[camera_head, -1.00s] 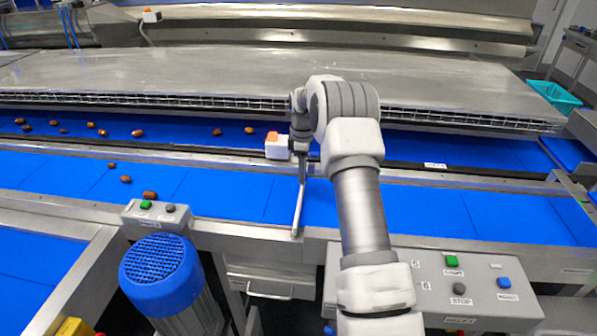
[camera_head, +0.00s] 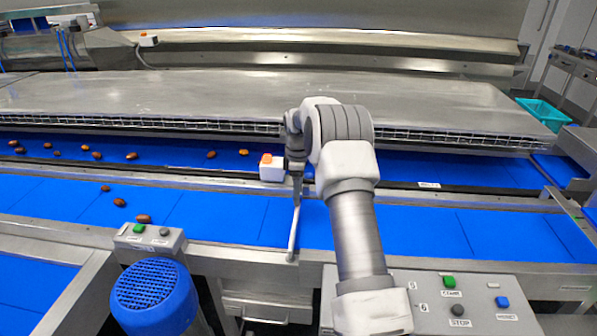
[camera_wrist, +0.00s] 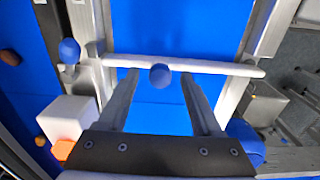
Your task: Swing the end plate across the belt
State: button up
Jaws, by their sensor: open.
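The end plate (camera_wrist: 215,67) shows in the wrist view as a long pale bar seen edge-on. It lies across the blue belt (camera_wrist: 165,27), reaching over the rail on each side. In the head view the plate (camera_head: 293,232) runs from below my gripper (camera_head: 297,197) to the near rail. My gripper hides its far part there.
A white box with an orange top (camera_head: 271,168) stands close left of my gripper. Several dates (camera_head: 143,219) lie on the belts at left. A blue motor (camera_head: 155,297) and a button panel (camera_head: 460,300) stand in front. The near belt right of my arm is clear.

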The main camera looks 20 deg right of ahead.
notch_tip(320, 180, up, 17)
jog(key=shift+f, duration=0.15)
dwell(0.5)
